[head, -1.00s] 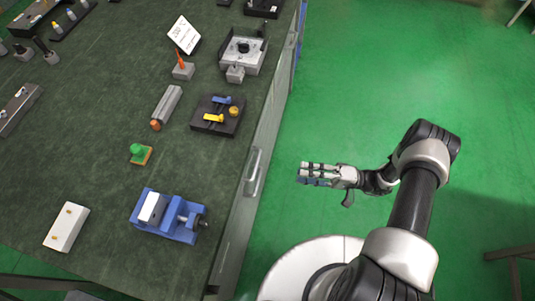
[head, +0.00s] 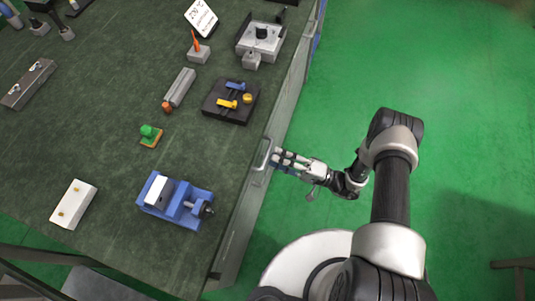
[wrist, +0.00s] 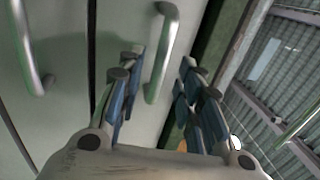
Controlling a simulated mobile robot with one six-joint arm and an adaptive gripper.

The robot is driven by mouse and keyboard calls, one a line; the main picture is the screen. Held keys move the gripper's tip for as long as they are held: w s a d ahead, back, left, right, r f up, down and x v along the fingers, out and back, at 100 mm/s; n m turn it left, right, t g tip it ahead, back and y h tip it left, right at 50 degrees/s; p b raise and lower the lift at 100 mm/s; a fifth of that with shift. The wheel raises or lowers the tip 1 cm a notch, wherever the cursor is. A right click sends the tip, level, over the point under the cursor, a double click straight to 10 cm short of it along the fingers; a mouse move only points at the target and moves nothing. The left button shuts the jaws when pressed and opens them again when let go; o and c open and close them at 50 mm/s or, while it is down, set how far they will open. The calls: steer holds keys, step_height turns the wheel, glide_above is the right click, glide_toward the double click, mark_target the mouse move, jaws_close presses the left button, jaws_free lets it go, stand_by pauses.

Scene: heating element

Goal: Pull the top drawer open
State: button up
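The top drawer's handle (wrist: 162,52) is a pale metal bar on a grey-green drawer front. It lies between my finger pairs in the wrist view, beyond or level with their tips; I cannot tell which. In the head view the handle (head: 263,153) sticks out below the bench edge. My gripper (head: 278,157) is at its right side, very near it, and contact cannot be made out. My gripper (wrist: 160,88) is open, blue pads apart, with nothing clamped. The top drawer (wrist: 135,75) looks shut.
A lower handle (wrist: 30,50) shows at the left of the wrist view. On the green bench top (head: 120,110) stand a blue vise (head: 175,200), a black fixture (head: 230,100) and other tools. Green floor (head: 420,60) to the right is clear.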

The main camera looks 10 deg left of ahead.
mark_target(268, 154)
steer(key=shift+x, duration=2.15)
steer(key=shift+c, duration=0.2)
jaws_close()
